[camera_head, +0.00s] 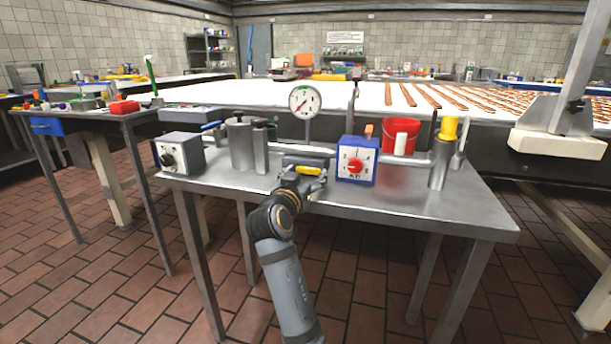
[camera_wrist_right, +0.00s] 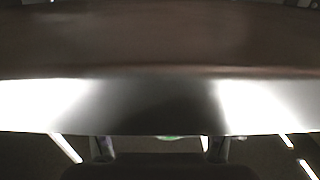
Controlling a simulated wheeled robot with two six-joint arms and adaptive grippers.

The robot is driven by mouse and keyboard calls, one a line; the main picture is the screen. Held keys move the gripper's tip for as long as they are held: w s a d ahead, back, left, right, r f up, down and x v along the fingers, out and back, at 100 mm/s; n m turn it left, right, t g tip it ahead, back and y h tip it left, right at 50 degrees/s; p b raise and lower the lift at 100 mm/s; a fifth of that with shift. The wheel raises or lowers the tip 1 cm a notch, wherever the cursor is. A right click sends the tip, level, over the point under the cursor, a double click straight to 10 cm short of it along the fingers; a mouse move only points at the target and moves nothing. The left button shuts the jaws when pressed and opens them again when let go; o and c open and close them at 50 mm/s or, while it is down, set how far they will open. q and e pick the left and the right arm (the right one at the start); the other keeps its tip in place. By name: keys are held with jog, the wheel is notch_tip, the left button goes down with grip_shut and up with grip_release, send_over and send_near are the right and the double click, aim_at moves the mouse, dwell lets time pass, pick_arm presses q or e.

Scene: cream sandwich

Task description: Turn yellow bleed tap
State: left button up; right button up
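A yellow tap-like cap (camera_head: 449,128) sits upright on a grey metal cylinder at the right end of the pipework on the steel bench, in the head view. A small yellow bar (camera_head: 308,170) shows right by my right gripper (camera_head: 303,166); I cannot tell what it belongs to. My right gripper is over the bench's front middle, below the gauge and well left of the yellow cap. In the right wrist view its two fingers (camera_wrist_right: 158,148) stand apart with nothing clear between them. My left gripper is out of view.
On the bench (camera_head: 420,215) stand a round gauge (camera_head: 305,101), a blue box with a red dial (camera_head: 357,161), a red bucket (camera_head: 401,134), a grey box with a black knob (camera_head: 181,155) and a blue lever (camera_head: 211,125). The bench's front right is clear. A conveyor (camera_head: 372,98) runs behind.

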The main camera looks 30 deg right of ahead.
jog(key=shift+r, duration=0.1)
notch_tip(320, 180, up, 10)
dwell(0.5)
dwell(0.4)
